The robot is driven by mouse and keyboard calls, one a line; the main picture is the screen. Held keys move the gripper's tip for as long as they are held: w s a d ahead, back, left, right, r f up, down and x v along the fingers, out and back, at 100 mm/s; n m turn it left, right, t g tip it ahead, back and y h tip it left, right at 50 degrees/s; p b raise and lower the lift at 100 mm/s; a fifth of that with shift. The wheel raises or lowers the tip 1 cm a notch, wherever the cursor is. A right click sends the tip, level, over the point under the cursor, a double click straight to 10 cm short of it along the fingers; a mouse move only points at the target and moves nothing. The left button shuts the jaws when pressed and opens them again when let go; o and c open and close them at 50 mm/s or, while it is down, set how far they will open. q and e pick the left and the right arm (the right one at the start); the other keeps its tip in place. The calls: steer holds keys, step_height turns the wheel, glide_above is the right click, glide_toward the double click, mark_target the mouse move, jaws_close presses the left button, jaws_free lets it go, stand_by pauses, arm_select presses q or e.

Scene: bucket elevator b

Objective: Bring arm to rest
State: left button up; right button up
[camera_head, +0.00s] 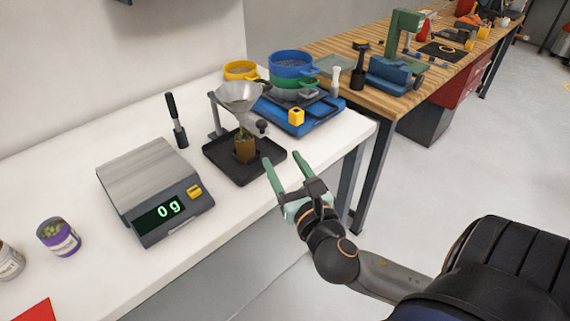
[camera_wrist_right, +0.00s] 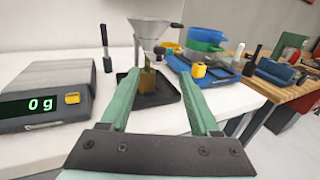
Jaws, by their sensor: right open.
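My right gripper (camera_head: 284,176) is open and empty, held out in front of the white table's edge near the black tray. In the right wrist view its two green fingers (camera_wrist_right: 160,98) stand apart with nothing between them. My right arm (camera_head: 365,268) comes in from the lower right. My left gripper is not in view.
On the white table (camera_head: 85,179), a scale (camera_head: 150,172) reads 0 g. A metal funnel (camera_head: 238,93) stands above a small brownish container (camera_head: 245,150) on a black tray (camera_head: 221,163). Stacked sieves (camera_head: 291,65) stand behind. A purple can (camera_head: 59,237) is at left.

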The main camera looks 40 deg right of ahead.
stand_by(0.4)
steer(key=s+a+f+m+g+y, duration=0.2)
steer(key=s+a+f+m, duration=0.2)
steer(key=f+m, duration=0.6)
steer(key=s+a+f+m+g+y+p, duration=0.1)
steer(key=s+a+f+m+g+y, duration=0.2)
steer(key=f+m, duration=0.7)
steer(key=s+a+f+m+g+y, duration=0.3)
steer(key=s+a+f+m, duration=0.2)
steer(key=f+m, duration=0.5)
steer(key=shift+a+f+p, duration=0.3)
steer(key=shift+a+f, duration=0.05)
steer(key=shift+a, duration=0.15)
steer(key=shift+c, duration=0.3)
